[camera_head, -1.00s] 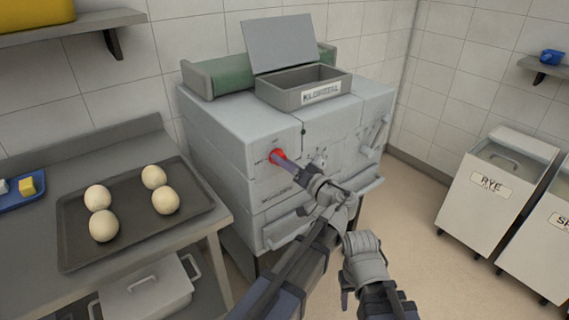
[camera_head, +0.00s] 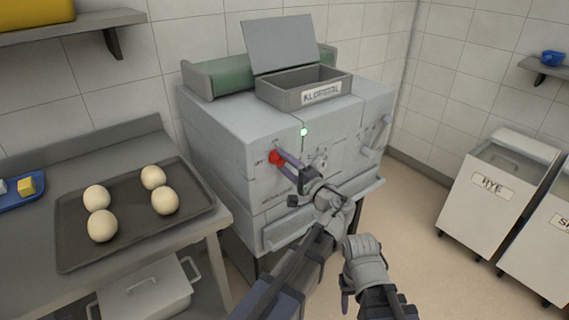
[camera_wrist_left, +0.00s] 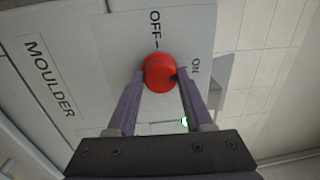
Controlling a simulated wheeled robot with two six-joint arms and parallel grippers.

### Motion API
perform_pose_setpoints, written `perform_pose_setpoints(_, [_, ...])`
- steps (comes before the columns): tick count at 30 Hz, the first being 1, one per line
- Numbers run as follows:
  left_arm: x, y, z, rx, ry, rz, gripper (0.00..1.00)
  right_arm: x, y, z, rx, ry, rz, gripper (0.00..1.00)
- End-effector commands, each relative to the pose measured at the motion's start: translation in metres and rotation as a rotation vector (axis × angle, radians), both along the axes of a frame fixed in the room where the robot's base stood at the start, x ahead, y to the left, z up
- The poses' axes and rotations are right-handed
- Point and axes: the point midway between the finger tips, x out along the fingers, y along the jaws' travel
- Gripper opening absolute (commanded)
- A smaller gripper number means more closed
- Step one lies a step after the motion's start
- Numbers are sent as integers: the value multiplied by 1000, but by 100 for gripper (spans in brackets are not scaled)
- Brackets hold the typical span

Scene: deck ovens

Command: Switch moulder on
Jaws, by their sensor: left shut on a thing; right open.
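The moulder (camera_head: 222,140) is a large pale grey machine by the back wall. Its red round knob (camera_head: 276,157) is on the front panel, and in the left wrist view the knob (camera_wrist_left: 159,73) sits near the OFF and ON marks. My left gripper (camera_head: 282,160) is shut on the knob, a finger on each side in the left wrist view (camera_wrist_left: 160,82). A green light (camera_head: 303,132) is lit on the panel, also in the left wrist view (camera_wrist_left: 184,121). My right gripper (camera_head: 346,292) is low in front, away from the machine, its fingers barely visible.
A dark tray (camera_head: 72,236) with dough balls lies on the left bench (camera_head: 222,213). An open grey box (camera_head: 292,97) stands on the moulder. A rye bin (camera_head: 480,215) stands right. The floor between bin and moulder is clear.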

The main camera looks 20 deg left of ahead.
Motion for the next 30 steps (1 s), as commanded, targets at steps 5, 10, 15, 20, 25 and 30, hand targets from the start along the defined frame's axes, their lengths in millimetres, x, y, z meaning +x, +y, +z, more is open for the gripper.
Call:
perform_pose_setpoints(5, [0,0,0,59,73,-1,0,0,0,0,0,0,0,50])
perform_pose_setpoints(10, [0,0,0,95,118,-2,0,0,0,-1,0,0,0,50])
perform_pose_setpoints(15, [0,0,0,113,141,-2,0,0,0,-1,0,0,0,50])
perform_pose_setpoints(20, [1,0,0,118,146,-2,0,0,0,-1,0,0,0,50])
perform_pose_setpoints(25, [0,0,0,118,147,-2,0,0,0,-1,0,0,0,50])
perform_pose_setpoints(30, [0,0,0,118,147,-1,56,0,0,-1,0,0,0,50])
